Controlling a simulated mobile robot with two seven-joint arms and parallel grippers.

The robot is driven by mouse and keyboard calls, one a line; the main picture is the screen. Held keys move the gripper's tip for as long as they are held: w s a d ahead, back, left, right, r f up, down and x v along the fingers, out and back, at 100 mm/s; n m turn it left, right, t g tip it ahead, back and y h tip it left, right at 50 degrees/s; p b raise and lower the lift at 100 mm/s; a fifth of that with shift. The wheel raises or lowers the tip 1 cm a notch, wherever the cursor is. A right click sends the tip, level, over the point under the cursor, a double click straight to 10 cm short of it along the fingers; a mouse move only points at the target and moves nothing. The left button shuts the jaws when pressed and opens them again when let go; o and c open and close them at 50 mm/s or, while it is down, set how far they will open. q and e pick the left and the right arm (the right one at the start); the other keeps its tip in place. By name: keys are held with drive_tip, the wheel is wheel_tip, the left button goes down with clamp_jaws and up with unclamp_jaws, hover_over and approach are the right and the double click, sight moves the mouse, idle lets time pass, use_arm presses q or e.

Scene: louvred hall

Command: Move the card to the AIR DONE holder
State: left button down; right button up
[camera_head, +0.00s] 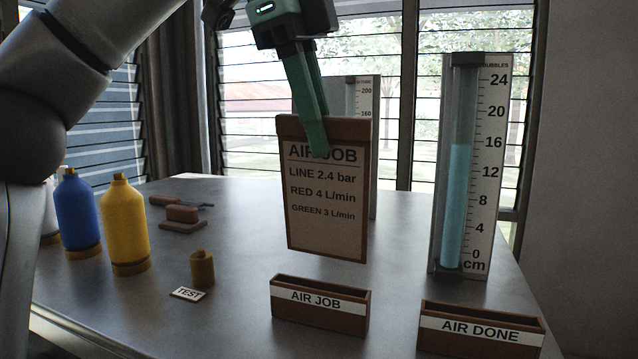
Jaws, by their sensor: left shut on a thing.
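The card (325,225) is brown and reads AIR JOB, LINE 2.4 bar, RED 4 L/min, GREEN 3 L/min. My left gripper (318,145) comes down from above with green fingers and is shut on the card's top edge. The card hangs nearly upright, its lower edge above the tabletop, behind and above the AIR JOB holder (319,312). The AIR DONE holder (480,340) is a brown open-topped box at the front right, and no card shows in it. My right gripper is not in view.
A tall scaled column (485,165) with blue liquid stands behind the AIR DONE holder. Another scale (362,95) is partly hidden behind the card. Blue (78,215) and yellow (124,225) bottles, a small brass-coloured piece (202,268) and a TEST label (188,294) are at left.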

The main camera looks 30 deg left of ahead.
use_arm(q)
drive_tip(key=shift+r, duration=1.55)
drive_tip(key=shift+s+r, duration=0.1)
drive_tip(key=shift+r, duration=0.2)
